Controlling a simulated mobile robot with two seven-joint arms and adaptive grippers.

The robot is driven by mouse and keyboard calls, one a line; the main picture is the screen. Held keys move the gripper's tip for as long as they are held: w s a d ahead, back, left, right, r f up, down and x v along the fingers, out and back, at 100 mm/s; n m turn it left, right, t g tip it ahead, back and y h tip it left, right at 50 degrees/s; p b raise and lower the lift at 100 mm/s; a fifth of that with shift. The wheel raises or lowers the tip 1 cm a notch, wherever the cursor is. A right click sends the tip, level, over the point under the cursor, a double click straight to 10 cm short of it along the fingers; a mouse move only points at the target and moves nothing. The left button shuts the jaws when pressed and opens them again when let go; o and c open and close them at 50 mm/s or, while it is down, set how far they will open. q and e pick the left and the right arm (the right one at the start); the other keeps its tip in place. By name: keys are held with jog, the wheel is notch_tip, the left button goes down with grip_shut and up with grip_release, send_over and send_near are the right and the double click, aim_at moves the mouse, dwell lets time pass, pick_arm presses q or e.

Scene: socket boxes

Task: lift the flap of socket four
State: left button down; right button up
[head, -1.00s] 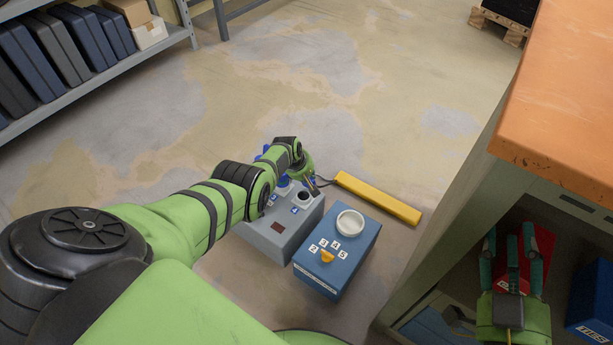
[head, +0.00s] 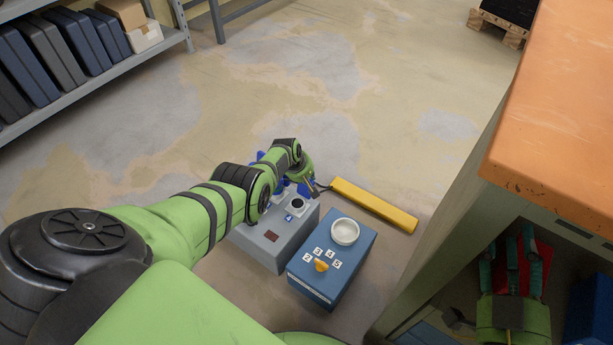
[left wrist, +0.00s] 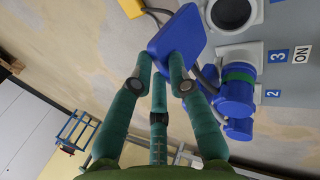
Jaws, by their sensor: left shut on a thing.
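In the left wrist view a flat blue flap (left wrist: 180,38) is between the fingertips of my left gripper (left wrist: 162,70), which is shut on it. The flap stands beside an open, dark-holed grey socket ring at the top edge. The head view shows the grey socket box (head: 270,238) with the number 4 label (head: 289,217) beside an open round socket (head: 298,203). My left gripper (head: 309,188) is at the far side of this box, its fingertips mostly hidden by my wrist. My right gripper (head: 512,258) is open, low at the right under the orange worktop.
Blue plugs (left wrist: 236,97) sit in the sockets labelled 2 and 3, close to my fingers. A yellow bar (head: 375,205) lies behind.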

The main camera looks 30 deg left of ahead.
pick_arm(q)
jog(key=shift+w+d+r, duration=0.1)
jog(key=shift+w+r, duration=0.1)
jog(key=shift+w, duration=0.05)
jog(key=c, duration=1.2)
grip_release()
jog(key=shift+o, duration=0.2)
jog(key=shift+f, duration=0.1)
jog(key=shift+s, duration=0.15)
jog(key=v, duration=1.2)
